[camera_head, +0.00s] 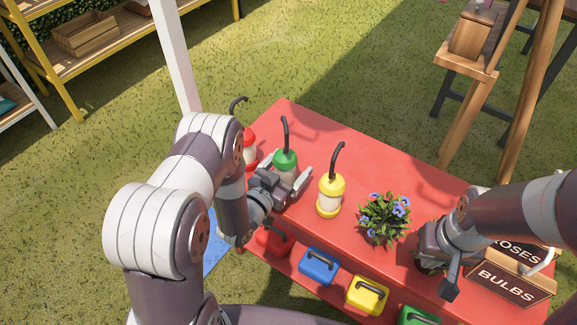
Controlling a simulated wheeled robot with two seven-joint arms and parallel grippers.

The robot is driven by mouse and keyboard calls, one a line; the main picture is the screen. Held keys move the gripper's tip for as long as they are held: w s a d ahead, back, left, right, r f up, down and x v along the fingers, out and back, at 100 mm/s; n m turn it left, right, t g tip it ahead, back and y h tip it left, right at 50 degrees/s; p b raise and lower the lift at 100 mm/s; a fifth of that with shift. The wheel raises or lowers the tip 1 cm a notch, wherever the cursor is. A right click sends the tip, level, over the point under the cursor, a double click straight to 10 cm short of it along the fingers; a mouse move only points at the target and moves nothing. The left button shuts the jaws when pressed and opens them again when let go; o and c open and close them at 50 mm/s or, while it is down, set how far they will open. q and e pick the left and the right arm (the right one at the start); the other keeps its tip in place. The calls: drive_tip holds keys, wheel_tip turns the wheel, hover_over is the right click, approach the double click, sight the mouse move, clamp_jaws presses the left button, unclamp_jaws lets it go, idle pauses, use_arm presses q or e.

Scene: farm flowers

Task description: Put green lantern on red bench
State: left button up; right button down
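The green lantern (286,160), with a dark hooked handle and pale body, is upright at the left part of the red bench top (320,135). My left gripper (286,177) is at the lantern, with one finger on either side of its body. I cannot tell whether the fingers touch it, or whether its base rests on the bench. My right gripper (439,273) is over the bench's right front part, beside the signs, with its fingers apart and nothing seen between them.
A red lantern (249,147), partly hidden by my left arm, and a yellow lantern (330,190) flank the green one. A flower plant (384,217) and the signs (508,284) stand further right. Several coloured boxes (319,265) sit lower along the front. The bench's back middle is clear.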

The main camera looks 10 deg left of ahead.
use_arm(q)
drive_tip(key=shift+r, duration=0.3)
drive_tip(key=p+v, duration=0.2)
drive_tip(key=v, duration=1)
drive_tip(key=shift+f, duration=0.1)
